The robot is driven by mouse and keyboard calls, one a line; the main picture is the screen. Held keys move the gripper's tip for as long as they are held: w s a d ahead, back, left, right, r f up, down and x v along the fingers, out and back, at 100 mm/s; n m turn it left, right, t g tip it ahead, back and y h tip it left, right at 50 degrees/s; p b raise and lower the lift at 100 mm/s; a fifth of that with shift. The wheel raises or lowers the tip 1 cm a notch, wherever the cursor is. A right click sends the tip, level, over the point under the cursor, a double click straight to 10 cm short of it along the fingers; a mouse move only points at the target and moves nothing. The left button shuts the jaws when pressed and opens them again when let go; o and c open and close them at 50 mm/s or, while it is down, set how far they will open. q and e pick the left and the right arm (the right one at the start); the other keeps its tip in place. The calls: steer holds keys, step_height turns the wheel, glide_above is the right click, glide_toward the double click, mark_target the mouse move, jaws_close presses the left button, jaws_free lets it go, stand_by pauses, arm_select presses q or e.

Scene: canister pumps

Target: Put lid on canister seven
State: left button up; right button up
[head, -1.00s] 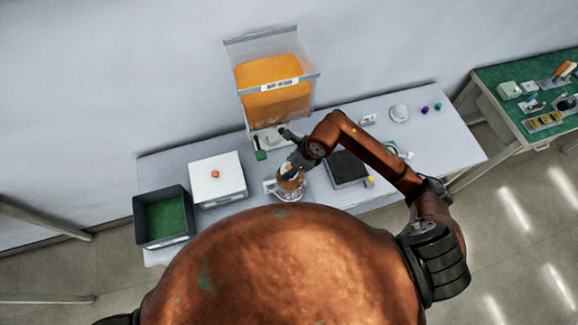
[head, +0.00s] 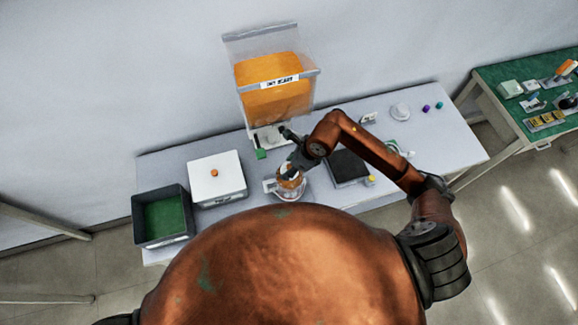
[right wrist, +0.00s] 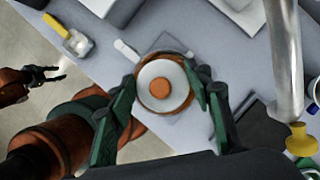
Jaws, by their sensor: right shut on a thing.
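The clear canister (head: 291,194) with a side handle stands on the white table, with orange contents showing. My right gripper (head: 291,169) is over its top. In the right wrist view, my right gripper (right wrist: 168,95) has its green fingers on both sides of a round white lid (right wrist: 148,75) with an orange-brown centre, and is shut on it. The lid is over the canister mouth; whether it is fully seated I cannot tell. My left gripper (right wrist: 60,73) shows at the left of the right wrist view, open and empty, away from the canister. It is out of the head view.
An orange-filled hopper (head: 275,101) stands behind the canister. A white box (head: 205,190) and a dark bin (head: 138,205) are to the left. A dark flat plate (head: 348,168) lies to the right, with a yellow piece (head: 371,180) beside it. Small items sit at the table's far right.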

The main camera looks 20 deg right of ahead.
stand_by(0.8)
steer(key=o, duration=1)
steer(key=shift+c, duration=0.2)
steer(key=shift+o, duration=0.7)
steer(key=o, duration=0.3)
steer(key=shift+o, duration=0.2)
steer(key=shift+r+p, duration=1.65)
steer(key=shift+r, duration=1.85)
